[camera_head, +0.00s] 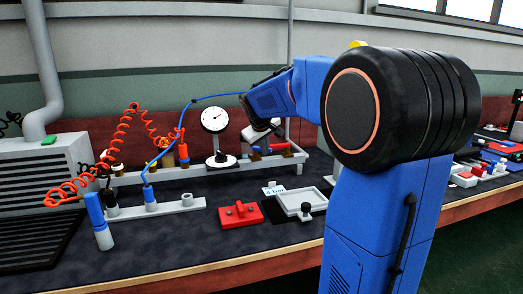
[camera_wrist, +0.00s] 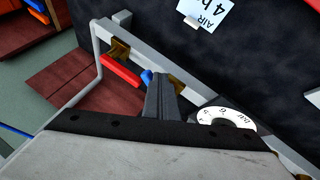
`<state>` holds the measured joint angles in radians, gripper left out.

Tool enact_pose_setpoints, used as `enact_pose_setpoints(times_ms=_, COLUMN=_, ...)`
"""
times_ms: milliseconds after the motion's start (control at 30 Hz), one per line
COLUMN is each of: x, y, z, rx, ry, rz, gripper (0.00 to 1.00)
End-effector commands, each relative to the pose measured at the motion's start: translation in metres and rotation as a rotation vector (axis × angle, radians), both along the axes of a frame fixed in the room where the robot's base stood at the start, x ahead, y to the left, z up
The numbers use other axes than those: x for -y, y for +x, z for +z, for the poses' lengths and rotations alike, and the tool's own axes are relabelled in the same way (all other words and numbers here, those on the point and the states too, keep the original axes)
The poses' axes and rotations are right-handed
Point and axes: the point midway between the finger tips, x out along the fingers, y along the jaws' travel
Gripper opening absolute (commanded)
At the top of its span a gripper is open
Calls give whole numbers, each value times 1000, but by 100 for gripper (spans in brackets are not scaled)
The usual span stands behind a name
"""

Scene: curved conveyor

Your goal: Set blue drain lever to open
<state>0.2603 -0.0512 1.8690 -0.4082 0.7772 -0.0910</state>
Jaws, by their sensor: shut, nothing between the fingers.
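The blue lever (camera_wrist: 147,77) shows as a small piece in the wrist view, between a red lever (camera_wrist: 120,74) and my gripper (camera_wrist: 161,78). Much of the blue lever is hidden behind my fingers. My gripper is shut and empty, its fingertips right beside the blue lever. I cannot tell whether they touch. In the head view my gripper (camera_head: 275,136) is low over the pipe rail, near the red lever (camera_head: 280,147).
A pressure gauge (camera_head: 214,117) stands left of my gripper. The grey pipe rail (camera_head: 190,172) carries brass fittings. A coiled red hose (camera_head: 118,135) is at left. A red block (camera_head: 240,214) and a grey tray (camera_head: 300,200) lie in front. A "4 bar" card (camera_wrist: 210,14) lies on the dark mat.

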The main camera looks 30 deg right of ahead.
Motion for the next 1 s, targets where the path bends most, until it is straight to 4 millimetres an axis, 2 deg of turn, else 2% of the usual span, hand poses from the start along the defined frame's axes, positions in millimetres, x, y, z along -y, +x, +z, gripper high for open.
enact_pose_setpoints(times_ms=333, x=8, y=1, z=0, rx=0, ry=0, rz=0, gripper=0)
enact_pose_setpoints(times_ms=1000, x=8, y=0, z=0, rx=0, ry=0, rz=0, gripper=0)
